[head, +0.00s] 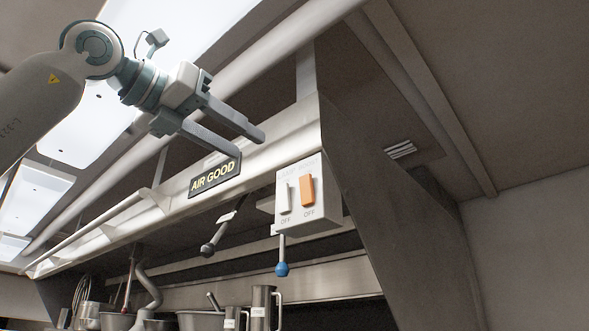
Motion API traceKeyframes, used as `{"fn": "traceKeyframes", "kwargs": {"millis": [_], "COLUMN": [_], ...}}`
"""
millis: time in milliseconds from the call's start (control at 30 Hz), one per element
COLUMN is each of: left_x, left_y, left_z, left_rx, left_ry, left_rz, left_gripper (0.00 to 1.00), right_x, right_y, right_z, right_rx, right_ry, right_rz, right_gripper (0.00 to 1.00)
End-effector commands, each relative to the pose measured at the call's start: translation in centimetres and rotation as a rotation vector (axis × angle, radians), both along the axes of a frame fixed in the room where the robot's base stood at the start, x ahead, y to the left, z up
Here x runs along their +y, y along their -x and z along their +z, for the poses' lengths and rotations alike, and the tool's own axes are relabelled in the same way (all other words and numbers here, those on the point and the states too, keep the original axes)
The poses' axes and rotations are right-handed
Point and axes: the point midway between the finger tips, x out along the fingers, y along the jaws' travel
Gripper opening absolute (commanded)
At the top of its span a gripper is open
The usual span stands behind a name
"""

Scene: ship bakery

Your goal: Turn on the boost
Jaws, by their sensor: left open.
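A white switch box (308,205) is fixed to the front of the metal hood. It carries a pale rocker switch (285,197) on the left and a larger orange rocker switch (307,191) on the right. The word OFF shows below each switch; the lettering above them is too faint to read surely. My left gripper (251,147) comes in from the upper left, open and empty. Its fingers point down and right, and in the picture their tips lie above and left of the box, apart from it. My right gripper is out of view.
An AIR GOOD sign (215,177) is on the hood left of the box. A blue-tipped lever (282,268) hangs below the box, and a dark-knobbed lever (208,249) hangs to its left. Metal jugs (262,305) and pots stand below. A rail (90,232) runs along the hood.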

Motion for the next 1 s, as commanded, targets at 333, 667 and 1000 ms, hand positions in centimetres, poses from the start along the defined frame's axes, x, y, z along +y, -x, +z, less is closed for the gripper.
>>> {"fn": "traceKeyframes", "kwargs": {"millis": [333, 667, 1000], "left_x": [-3.6, -6.9, -8.7], "left_y": [-4.9, -9.5, -12.0], "left_z": [0.4, 0.4, 0.1], "left_rx": [0.001, 0.002, 0.0], "left_ry": [-0.002, -0.001, 0.0], "left_rz": [0.0, 0.0, 0.0], "left_gripper": [0.42, 0.42, 0.42], "right_x": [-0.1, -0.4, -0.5], "right_y": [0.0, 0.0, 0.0], "right_z": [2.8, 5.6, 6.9], "right_rx": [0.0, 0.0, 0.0], "right_ry": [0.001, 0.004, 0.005], "right_rz": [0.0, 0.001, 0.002], "right_gripper": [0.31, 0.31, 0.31]}}
